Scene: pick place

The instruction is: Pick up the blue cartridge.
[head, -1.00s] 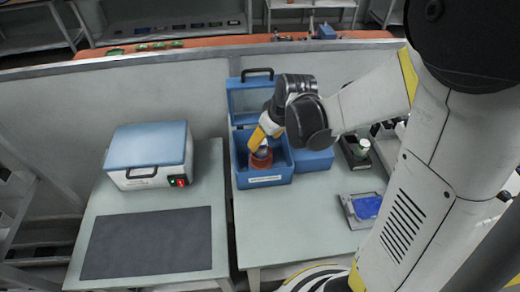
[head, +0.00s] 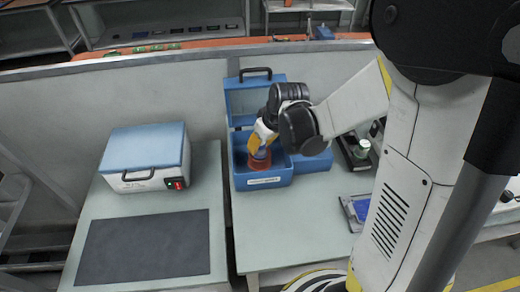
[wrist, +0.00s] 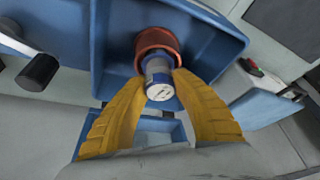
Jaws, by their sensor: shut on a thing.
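The blue cartridge (wrist: 159,90) is a small cylinder with a blue band and a pale round end face like a dial. In the wrist view it stands in or just at a red-orange round holder (wrist: 156,41). My gripper (wrist: 159,76) has its two yellow fingers closed on the cartridge's sides. In the head view my gripper (head: 257,145) reaches down into the open blue case (head: 264,183), above the red-orange holder (head: 259,164). The fingers hide most of the cartridge there. I cannot tell whether its lower end is still inside the holder.
The case's raised lid (head: 256,104) stands behind my gripper. A white box with a blue lid (head: 146,157) and a dark mat (head: 145,247) are on the left table. The front table area is clear.

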